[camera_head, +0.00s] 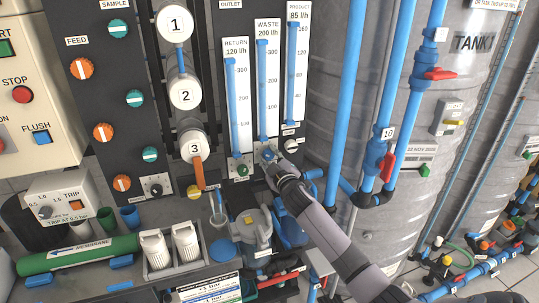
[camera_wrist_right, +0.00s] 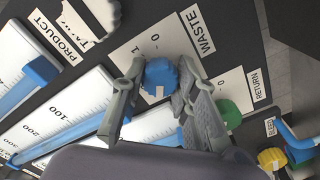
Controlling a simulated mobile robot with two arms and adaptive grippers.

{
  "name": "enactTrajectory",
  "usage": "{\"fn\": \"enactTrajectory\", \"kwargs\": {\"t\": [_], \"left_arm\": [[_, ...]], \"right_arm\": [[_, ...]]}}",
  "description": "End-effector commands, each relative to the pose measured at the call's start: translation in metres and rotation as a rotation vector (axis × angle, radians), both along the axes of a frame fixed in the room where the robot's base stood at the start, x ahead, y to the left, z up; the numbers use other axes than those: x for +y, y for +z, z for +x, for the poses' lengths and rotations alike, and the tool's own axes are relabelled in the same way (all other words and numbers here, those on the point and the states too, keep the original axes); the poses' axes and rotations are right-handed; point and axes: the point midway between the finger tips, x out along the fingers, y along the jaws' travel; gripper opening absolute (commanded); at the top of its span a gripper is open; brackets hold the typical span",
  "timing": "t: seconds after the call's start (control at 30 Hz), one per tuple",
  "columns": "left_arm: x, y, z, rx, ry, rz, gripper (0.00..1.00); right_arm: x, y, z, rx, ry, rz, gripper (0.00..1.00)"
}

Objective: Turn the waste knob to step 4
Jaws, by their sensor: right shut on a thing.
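The waste knob (camera_wrist_right: 160,70) is a small round blue knob on a pale plate labelled WASTE (camera_wrist_right: 201,32). In the right wrist view it sits between the two fingers of my right gripper, which is shut on it. A white mark shows on the knob's lower side. Parts of the step scale show above it, with a 0 and a 1 readable; the fingers hide the rest. In the head view my right gripper (camera_head: 272,160) reaches the panel below the WASTE flow tube (camera_head: 267,90), and the knob is mostly covered. My left gripper is not in view.
The green return knob (camera_wrist_right: 229,113) is close beside my right gripper. The product knob (camera_wrist_right: 104,12) is on the other side. Blue pipes with red valve handles (camera_head: 388,166) stand right of my forearm. A grey pump (camera_head: 252,228) is below.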

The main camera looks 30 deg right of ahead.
Motion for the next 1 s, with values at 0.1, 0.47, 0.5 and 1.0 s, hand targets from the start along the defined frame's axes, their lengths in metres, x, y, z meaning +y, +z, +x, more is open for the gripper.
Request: {"fn": "enactTrajectory", "kwargs": {"t": [0.1,0.47,0.5,1.0], "left_arm": [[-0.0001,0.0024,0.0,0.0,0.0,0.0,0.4],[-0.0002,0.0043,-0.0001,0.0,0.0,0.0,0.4],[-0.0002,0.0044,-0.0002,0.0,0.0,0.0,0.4],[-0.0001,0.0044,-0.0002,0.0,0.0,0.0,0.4]], "right_arm": [[0.0002,-0.0001,-0.0001,0.018,0.0,-0.068,0.0],[0.0001,-0.0005,-0.0001,0.043,0.0,-0.172,0.0],[0.0001,-0.0005,-0.0001,0.044,0.0,-0.176,0.0],[0.0003,-0.0007,0.0,0.044,0.001,-0.18,0.33]]}}
